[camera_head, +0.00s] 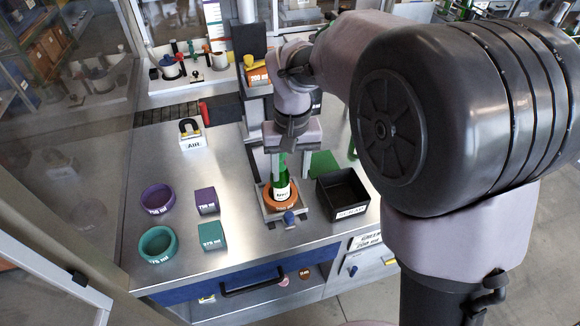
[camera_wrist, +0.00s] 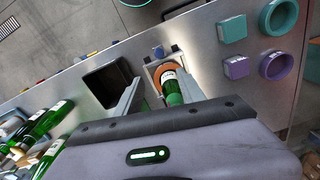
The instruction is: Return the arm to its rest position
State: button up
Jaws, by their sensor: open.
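My gripper (camera_head: 288,168) is open and points down at the workbench (camera_head: 165,255). It is above a green bottle (camera_head: 282,192) with a white label. The bottle stands upright in an orange ring (camera_head: 268,196) on a small metal fixture with a blue knob (camera_head: 290,217). In the wrist view my two fingers (camera_wrist: 158,84) are apart, with the bottle (camera_wrist: 171,88) showing between them, nearer the right finger. I cannot tell whether the fingers overlap the bottle's neck in height. The bottle's top is partly hidden by my gripper in the head view.
A black bin (camera_head: 342,192) stands right of the fixture. Purple and teal rings (camera_head: 157,243) and blocks (camera_head: 206,201) lie at left. An AIR block (camera_head: 192,140) stands behind them. In the wrist view several green bottles (camera_wrist: 48,122) lie at lower left.

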jog(key=s+d+f+m+t+b, duration=0.1)
jog(key=s+d+m+t+b, duration=0.1)
jog(key=s, duration=0.4)
jog(key=s+d+f+m+t+y+b, duration=0.1)
jog(key=s+d+f+m+t+b, duration=0.1)
jog(key=s+d+b, duration=0.3)
jog(key=s+d+f+m+t+b, duration=0.1)
jog(key=s+d+m+b, duration=0.1)
jog(key=s+b, duration=0.5)
jog(key=shift+s+d+f+t+y, duration=0.25)
jog(key=shift+s+d+t+y, duration=0.15)
jog(key=shift+s+d, duration=0.5)
dwell(0.4)
